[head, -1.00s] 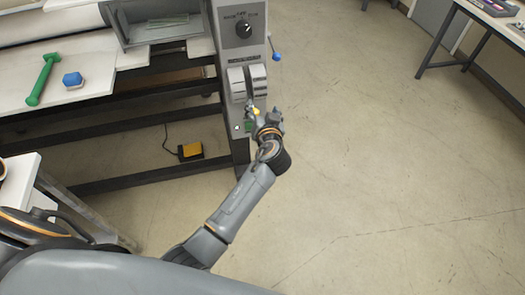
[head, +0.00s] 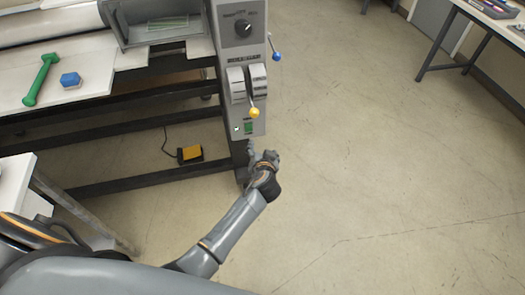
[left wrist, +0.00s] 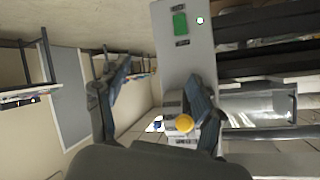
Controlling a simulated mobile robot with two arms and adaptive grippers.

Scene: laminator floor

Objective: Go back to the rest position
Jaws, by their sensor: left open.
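My left gripper (head: 264,158) is in front of the machine's grey control panel (head: 237,75), just below its lower edge in the head view. It is open and empty, apart from the panel's controls. In the left wrist view its two fingers (left wrist: 160,75) are spread wide, with the panel (left wrist: 184,60) beyond them. A lever with a yellow knob (head: 254,112) stands out from the panel; the knob also shows between the fingers in the left wrist view (left wrist: 184,123). My right gripper is not in view.
A green button (head: 248,127) is low on the panel, and a blue-knobbed lever (head: 276,56) is at its right side. A green roller-like tool (head: 41,79) and a blue block (head: 71,80) lie on the machine's table. A yellow pedal (head: 190,154) is on the floor. Open floor (head: 390,150) lies right.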

